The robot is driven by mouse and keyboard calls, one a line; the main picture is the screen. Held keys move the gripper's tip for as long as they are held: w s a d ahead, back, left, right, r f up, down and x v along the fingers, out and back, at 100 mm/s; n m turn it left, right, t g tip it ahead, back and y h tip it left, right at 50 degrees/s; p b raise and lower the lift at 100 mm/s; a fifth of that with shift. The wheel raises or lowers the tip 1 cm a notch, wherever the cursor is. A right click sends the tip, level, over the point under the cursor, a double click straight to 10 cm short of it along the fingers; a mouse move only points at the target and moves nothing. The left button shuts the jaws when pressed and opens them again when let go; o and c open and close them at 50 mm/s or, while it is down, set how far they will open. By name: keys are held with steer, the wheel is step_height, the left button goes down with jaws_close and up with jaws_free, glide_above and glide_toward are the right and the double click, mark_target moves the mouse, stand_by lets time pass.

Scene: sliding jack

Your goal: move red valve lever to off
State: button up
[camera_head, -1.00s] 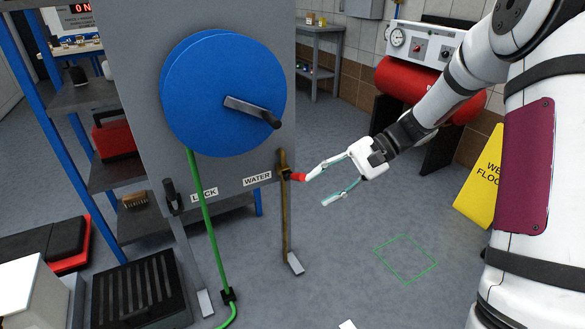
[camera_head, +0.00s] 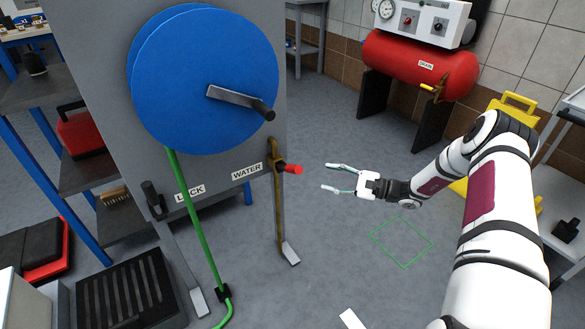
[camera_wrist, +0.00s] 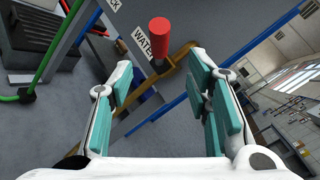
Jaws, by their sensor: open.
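The red valve lever (camera_head: 292,169) sticks out to the right from a brass fitting (camera_head: 276,158) beside the WATER label (camera_head: 247,171) on the grey panel. In the wrist view the red lever (camera_wrist: 159,39) lies ahead, beyond the open fingers and between their lines. My gripper (camera_head: 332,177) is open and empty, to the right of the lever and apart from it. In the wrist view my gripper (camera_wrist: 160,95) shows both teal-padded fingers spread wide. The brass pipe (camera_head: 279,215) runs down from the fitting.
A blue reel (camera_head: 180,80) with a crank handle (camera_head: 240,101) is on the panel above. A green hose (camera_head: 195,230) hangs down. A red tank (camera_head: 415,65) stands behind. The floor right of the panel is clear.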

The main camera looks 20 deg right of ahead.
mark_target(293, 169)
steer(key=b+x, duration=0.1)
steer(key=x, duration=1.1)
steer(key=shift+w+a, duration=0.1)
steer(key=shift+a, duration=0.25)
jaws_close()
